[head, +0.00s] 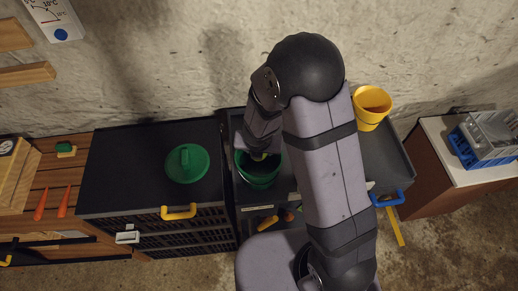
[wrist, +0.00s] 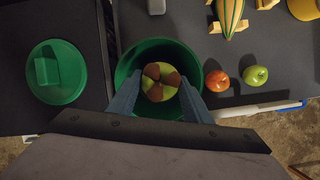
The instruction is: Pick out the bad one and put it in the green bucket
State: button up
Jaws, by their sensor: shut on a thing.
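The green bucket (head: 257,180) stands on the dark work surface, left of my arm in the head view. Its round rim (wrist: 160,44) fills the middle of the wrist view. My gripper (wrist: 158,92) is shut on a round yellow-green fruit with large brown patches (wrist: 159,72), perhaps an apple. The fruit is between the two fingers, within the bucket's outline; its exact height against the rim is hard to tell. A plain red apple (wrist: 217,81) and a plain green apple (wrist: 255,75) lie to the right of the bucket.
A green lid (head: 187,164) lies on the black unit left of the bucket. A yellow bucket (head: 371,107) stands at the back right. A striped yellow-green vegetable (wrist: 230,17) lies beyond the apples. My arm hides part of the surface in the head view.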

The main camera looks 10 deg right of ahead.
jog(key=shift+f+b, duration=3.95)
jog(key=shift+f, duration=0.1)
jog(key=shift+f+b, duration=2.3)
jog(key=shift+b, duration=0.05)
jog(key=o, duration=0.8)
jog(key=shift+r, duration=0.1)
jog(key=p+v, duration=0.4)
jog(key=v, duration=0.3)
jog(key=shift+r, duration=0.15)
